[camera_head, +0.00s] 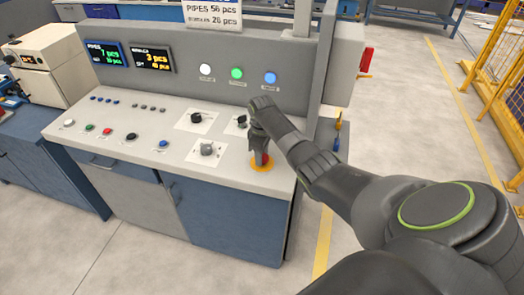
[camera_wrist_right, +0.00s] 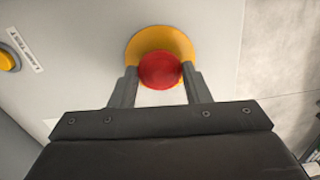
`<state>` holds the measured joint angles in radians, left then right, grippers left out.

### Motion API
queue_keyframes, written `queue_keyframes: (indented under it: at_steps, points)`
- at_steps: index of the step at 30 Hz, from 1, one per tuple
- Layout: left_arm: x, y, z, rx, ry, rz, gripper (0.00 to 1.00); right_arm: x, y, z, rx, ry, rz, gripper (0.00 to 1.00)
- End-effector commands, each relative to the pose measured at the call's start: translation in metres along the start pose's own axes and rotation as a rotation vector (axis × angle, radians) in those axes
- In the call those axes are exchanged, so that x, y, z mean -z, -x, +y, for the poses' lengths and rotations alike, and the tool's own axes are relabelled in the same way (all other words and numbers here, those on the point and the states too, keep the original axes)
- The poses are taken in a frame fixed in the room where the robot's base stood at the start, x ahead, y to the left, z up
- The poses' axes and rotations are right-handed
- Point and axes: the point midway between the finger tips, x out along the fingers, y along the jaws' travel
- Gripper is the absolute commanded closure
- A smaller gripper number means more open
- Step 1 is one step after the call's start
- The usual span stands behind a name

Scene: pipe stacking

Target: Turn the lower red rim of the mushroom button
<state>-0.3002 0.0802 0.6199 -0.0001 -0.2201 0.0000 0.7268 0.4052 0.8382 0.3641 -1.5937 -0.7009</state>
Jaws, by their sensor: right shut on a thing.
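The red mushroom button (camera_wrist_right: 160,70) sits on a round yellow base (camera_wrist_right: 150,40) on the console top. My right gripper (camera_wrist_right: 160,88) is shut on the button, with one finger on each side of its red rim. In the head view, the right gripper (camera_head: 260,156) points down at the button near the console's front right corner. A little of the red button (camera_head: 265,158) and the yellow base (camera_head: 261,168) show below the fingers there. The left gripper is not in view.
The grey console (camera_head: 150,150) carries small coloured buttons and black knobs left of the gripper. A grey rotary knob (camera_head: 207,149) stands on a white plate nearby. The upright panel (camera_head: 222,70) with lamps and displays rises behind. Open floor (camera_head: 410,110) lies to the right.

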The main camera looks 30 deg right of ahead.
Motion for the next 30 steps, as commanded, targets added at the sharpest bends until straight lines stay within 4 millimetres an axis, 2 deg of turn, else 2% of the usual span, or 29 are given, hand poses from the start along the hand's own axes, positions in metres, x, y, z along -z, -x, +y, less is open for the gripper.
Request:
queue_keyframes:
  at_steps: [14, 15, 19, 30]
  points:
    - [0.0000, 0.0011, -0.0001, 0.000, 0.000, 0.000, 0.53, -0.0012, -0.0032, -0.0018, 0.005, -0.017, -0.004, 0.80]
    - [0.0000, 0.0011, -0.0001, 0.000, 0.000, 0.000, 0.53, -0.0012, -0.0032, -0.0018, 0.006, -0.017, -0.004, 0.53]
    - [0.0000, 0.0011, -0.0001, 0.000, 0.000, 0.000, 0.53, -0.0010, -0.0027, -0.0016, 0.005, -0.016, -0.004, 0.36]
    - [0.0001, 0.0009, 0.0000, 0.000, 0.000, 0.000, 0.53, -0.0003, 0.0023, -0.0003, 0.001, -0.016, -0.001, 0.35]
